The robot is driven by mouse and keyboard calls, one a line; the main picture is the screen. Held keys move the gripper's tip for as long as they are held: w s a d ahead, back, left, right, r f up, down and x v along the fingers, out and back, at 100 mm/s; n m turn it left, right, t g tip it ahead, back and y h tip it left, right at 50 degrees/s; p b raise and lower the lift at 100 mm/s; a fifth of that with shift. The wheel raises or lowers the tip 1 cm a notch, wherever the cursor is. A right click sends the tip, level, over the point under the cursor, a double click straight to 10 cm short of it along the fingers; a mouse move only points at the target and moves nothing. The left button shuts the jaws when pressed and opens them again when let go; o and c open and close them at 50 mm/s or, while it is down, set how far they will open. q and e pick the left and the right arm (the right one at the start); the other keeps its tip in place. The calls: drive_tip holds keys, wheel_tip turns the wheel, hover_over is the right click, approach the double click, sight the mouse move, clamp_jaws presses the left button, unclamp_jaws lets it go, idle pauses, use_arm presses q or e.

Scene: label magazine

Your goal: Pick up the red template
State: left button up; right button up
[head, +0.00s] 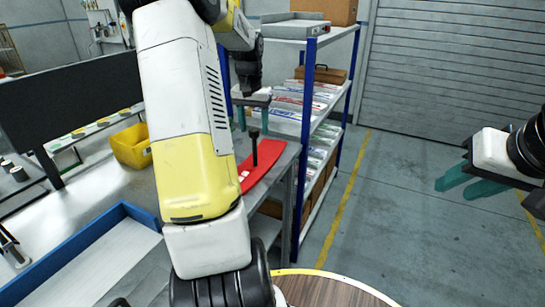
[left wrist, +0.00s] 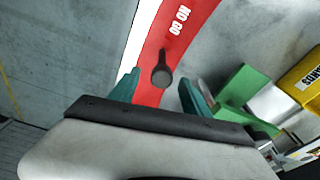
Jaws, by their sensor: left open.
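The red template (head: 262,166) lies on the grey bench, partly hidden behind my left arm in the head view. A dark upright handle with a rounded knob (head: 254,146) stands on it. In the left wrist view the template (left wrist: 189,38) is a curved red strip with white lettering, and the knob (left wrist: 162,77) shows between the two fingers. My left gripper (head: 253,118) is open above the handle, its teal fingers (left wrist: 160,94) on either side of the knob and apart from it. My right gripper (head: 467,186) is over the floor at the right; its finger gap is unclear.
A yellow bin (head: 132,147) and a blue-edged tray (head: 88,243) are left of my left arm. A blue-post shelf rack (head: 341,120) with stacked packs stands behind the bench. A round wooden top (head: 335,292) is at the front. Open floor lies to the right.

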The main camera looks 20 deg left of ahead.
sight(255, 138)
use_arm(q)
drive_tip(key=f, duration=0.5)
drive_tip(key=shift+w+a+f, duration=0.1)
drive_tip(key=shift+w+a, duration=0.05)
drive_tip(key=shift+w, duration=0.15)
clamp_jaws()
idle(1.0)
